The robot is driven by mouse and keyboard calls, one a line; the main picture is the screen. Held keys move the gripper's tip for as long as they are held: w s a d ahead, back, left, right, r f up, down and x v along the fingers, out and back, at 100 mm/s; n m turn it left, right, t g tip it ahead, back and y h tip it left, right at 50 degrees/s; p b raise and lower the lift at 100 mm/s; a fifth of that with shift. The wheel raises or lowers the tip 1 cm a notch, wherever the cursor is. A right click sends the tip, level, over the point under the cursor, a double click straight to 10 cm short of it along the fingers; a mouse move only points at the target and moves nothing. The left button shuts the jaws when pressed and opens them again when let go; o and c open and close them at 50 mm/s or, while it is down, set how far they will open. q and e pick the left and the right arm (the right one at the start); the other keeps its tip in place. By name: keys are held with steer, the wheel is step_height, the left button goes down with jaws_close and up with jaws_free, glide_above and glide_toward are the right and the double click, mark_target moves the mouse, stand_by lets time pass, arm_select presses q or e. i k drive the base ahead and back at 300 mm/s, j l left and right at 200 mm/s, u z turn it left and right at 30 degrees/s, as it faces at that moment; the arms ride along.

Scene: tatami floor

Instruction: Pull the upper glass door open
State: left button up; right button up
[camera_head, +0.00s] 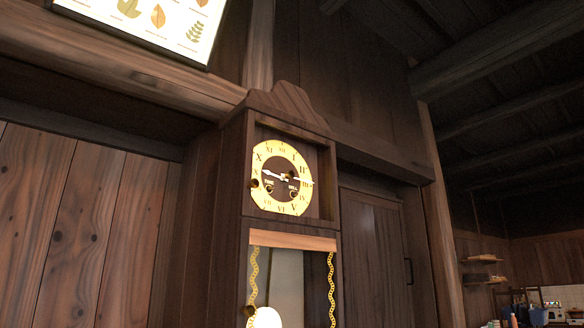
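A tall dark wooden clock (238,170) stands against the wall in the middle of the view. Its upper glass door (326,185) covers the square opening around the yellow dial (283,206) and looks closed. A small dark round knob (254,183) sits at the left side of this door. Below a lighter wood strip (292,241) is the lower front, with yellow wavy trim (332,290) and another small knob (249,311). A pale round pendulum (266,319) shows at the bottom edge. Neither gripper is in view.
A framed leaf picture (150,22) hangs above left. A wooden door (376,258) with a dark handle (408,270) is right of the clock. Far right are wall shelves (483,270) and small items. No obstacle shows in front of the dial.

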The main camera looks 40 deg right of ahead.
mark_target(246, 210)
steer(key=k+l, duration=0.1)
steer(key=l, duration=0.3)
steer(key=k+l, duration=0.1)
steer(key=l, duration=0.35)
steer(key=k+l, duration=0.1)
steer(key=l, duration=0.3)
steer(key=k+l, duration=0.1)
steer(key=l, duration=0.35)
steer(key=i+u, duration=0.05)
